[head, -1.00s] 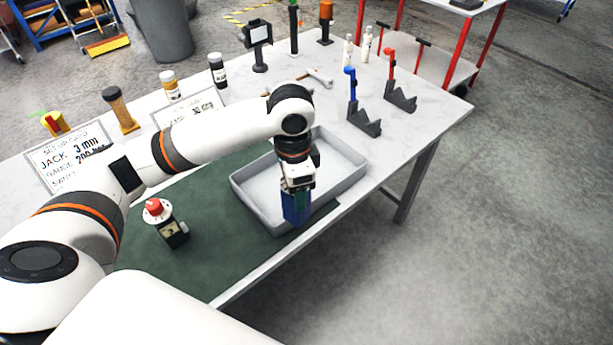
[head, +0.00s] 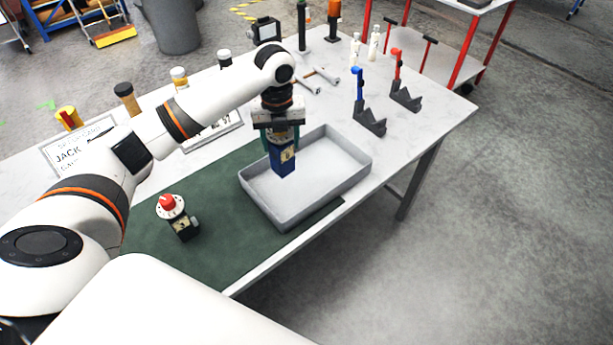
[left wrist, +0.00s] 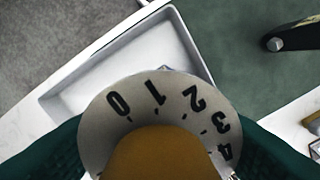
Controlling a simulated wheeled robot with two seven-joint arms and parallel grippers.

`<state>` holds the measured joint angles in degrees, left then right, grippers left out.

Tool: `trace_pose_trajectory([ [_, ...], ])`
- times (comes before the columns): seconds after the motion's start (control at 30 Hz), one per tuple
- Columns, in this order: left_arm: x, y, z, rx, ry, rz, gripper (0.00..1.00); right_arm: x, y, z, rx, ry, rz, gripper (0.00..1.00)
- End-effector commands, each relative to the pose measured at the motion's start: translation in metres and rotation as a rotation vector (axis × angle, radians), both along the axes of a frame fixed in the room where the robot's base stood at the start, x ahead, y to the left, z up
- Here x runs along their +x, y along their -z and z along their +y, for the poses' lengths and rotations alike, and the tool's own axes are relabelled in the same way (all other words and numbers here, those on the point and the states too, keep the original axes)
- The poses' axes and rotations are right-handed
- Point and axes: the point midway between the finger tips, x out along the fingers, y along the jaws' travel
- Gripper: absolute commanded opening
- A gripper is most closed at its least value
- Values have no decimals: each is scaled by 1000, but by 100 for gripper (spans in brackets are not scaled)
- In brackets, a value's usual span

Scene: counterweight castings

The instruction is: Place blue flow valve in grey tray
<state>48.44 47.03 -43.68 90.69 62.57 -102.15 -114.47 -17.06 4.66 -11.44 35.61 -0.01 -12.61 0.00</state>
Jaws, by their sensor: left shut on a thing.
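The blue flow valve (head: 283,162) hangs roughly upright in my left gripper (head: 281,138), which is shut on it. In the head view it overlaps the back left part of the grey tray (head: 284,222); its height over the tray is hard to judge. In the left wrist view the valve's round numbered dial (left wrist: 160,100) and yellow-brown knob fill the lower middle, between green fingers. The tray (left wrist: 52,100) shows beyond the dial, and its visible floor is empty. My right gripper is not in view.
A second valve with a red knob (head: 169,203) stands on the green mat (head: 225,250), left of the tray. Blue-handled (head: 368,120) and red-handled (head: 403,95) dark stands are at the right. Bottles and a framed card (head: 75,150) line the back.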

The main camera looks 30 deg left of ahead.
Motion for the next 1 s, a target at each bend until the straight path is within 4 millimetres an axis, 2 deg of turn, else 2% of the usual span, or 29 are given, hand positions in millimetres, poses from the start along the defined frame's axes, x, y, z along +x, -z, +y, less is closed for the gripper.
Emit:
trace_pose_trajectory([
  [0.13,1,9,3,0,43,2,16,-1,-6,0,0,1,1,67],
  [0.3,1,39,3,0,45,2,16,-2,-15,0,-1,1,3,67],
  [0.7,1,87,3,0,43,1,16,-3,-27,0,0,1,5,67],
  [0.83,2,98,2,0,44,-1,16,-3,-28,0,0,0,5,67],
  [1.0,2,99,3,0,45,-2,16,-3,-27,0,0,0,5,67],
])
